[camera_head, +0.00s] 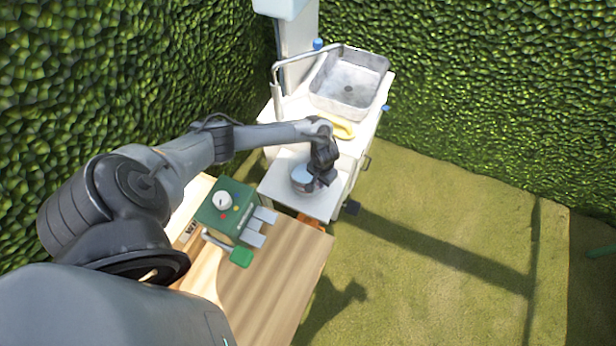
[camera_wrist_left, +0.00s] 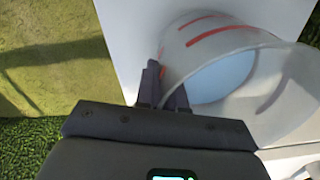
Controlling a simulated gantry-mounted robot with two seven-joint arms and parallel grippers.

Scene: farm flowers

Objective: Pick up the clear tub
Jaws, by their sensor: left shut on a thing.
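The clear tub (camera_wrist_left: 228,40) is see-through with red marks on its wall and a pale blue area showing inside. It fills the upper right of the left wrist view. In the head view the tub (camera_head: 301,178) looks small and greyish, on or just over the white surface, partly behind my gripper. My left gripper (camera_head: 316,184) reaches down at the tub's right side. In the left wrist view my left gripper (camera_wrist_left: 164,88) is shut on the tub's wall near the rim. I cannot tell whether the tub is clear of the surface. My right gripper is not in view.
A white cart (camera_head: 284,165) holds a grey metal sink (camera_head: 349,82) and a yellow thing (camera_head: 342,129) near the tub. A green box with a white knob (camera_head: 222,200) stands on the wooden table (camera_head: 278,275). Hedges close off the back and left. Grass (camera_head: 440,210) is open at right.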

